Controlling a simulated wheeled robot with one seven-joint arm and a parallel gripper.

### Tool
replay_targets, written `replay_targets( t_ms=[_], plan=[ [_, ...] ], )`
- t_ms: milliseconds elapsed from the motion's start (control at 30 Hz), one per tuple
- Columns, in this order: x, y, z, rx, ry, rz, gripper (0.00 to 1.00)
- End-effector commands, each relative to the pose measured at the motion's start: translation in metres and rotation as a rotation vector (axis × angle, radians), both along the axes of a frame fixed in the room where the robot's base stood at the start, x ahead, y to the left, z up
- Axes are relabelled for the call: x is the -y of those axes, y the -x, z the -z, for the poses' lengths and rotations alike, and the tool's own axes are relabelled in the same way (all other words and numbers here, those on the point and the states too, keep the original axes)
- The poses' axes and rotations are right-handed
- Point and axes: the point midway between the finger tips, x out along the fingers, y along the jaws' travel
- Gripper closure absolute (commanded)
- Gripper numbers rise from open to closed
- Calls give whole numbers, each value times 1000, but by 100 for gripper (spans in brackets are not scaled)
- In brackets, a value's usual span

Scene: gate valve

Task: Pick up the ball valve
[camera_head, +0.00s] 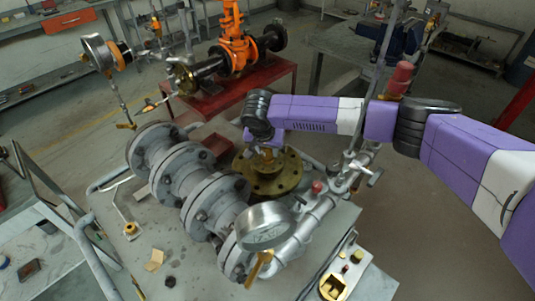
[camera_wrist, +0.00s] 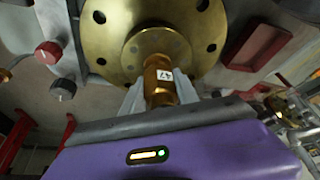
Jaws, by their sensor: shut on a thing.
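My gripper (camera_wrist: 158,85) is shut on a brass cylindrical part (camera_wrist: 156,72) with a small white label reading 47, one finger on each side. I cannot tell for sure that this part is the ball valve. A round brass flange (camera_wrist: 195,58) with bolt holes lies behind it. In the head view, my gripper (camera_head: 265,148) points down over the brass flange (camera_head: 288,178), at the middle of the bench. A bit of the held part shows above the flange. I cannot tell whether it touches the flange.
Grey flanged pipework (camera_head: 190,180) with a round gauge (camera_head: 265,226) stands left of and in front of the brass flange. An orange valve (camera_head: 237,50) sits on a red stand (camera_head: 225,100) behind.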

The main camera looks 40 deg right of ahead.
Motion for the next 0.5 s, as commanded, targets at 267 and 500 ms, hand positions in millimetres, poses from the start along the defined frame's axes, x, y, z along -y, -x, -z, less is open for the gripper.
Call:
replay_targets(
  t_ms=[267,500],
  plan=[
    [0,-1,-9,2,1,1,100],
    [0,-1,-41,5,-1,0,100]
  ],
)
